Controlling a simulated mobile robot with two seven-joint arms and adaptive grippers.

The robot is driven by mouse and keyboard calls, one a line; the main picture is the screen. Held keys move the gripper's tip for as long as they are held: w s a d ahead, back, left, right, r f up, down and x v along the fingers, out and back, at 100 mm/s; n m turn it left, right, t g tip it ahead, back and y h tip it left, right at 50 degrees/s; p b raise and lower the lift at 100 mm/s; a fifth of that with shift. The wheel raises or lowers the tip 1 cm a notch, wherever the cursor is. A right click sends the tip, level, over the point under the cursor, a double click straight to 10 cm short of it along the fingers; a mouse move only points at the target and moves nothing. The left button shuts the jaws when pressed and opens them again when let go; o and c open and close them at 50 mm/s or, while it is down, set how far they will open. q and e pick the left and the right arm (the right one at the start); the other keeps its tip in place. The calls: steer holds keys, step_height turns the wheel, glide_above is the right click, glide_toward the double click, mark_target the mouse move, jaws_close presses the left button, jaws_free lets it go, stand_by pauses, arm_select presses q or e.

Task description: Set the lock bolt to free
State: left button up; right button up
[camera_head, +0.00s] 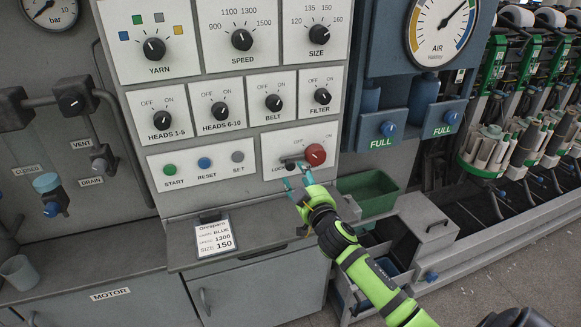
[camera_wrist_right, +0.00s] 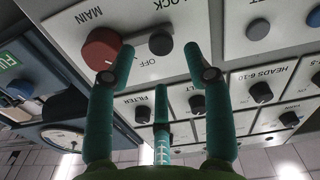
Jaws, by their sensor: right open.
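The lock bolt (camera_head: 290,164) is a small dark piece on the white panel with the LOCK label, just left of the red main knob (camera_head: 315,154). In the right wrist view the bolt's dark round end (camera_wrist_right: 161,43) shows beside the red main knob (camera_wrist_right: 103,48). My right gripper (camera_head: 298,180) is just below and in front of the bolt, open and empty. In the wrist view its fingers (camera_wrist_right: 159,62) spread on either side of the bolt's end, with no clear contact. The bolt's exact setting is hard to read. My left gripper is not in view.
Start, reset and set buttons (camera_head: 204,162) lie left of the bolt. Black selector knobs (camera_head: 274,102) stick out above. A counter edge with a printed card (camera_head: 215,236) lies below, and a green bin (camera_head: 368,193) stands at the right.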

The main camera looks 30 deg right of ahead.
mark_target(291, 167)
steer(key=shift+p+x, duration=0.6)
steer(key=shift+x, duration=2.65)
steer(key=shift+a, duration=0.1)
steer(key=shift+c, duration=0.4)
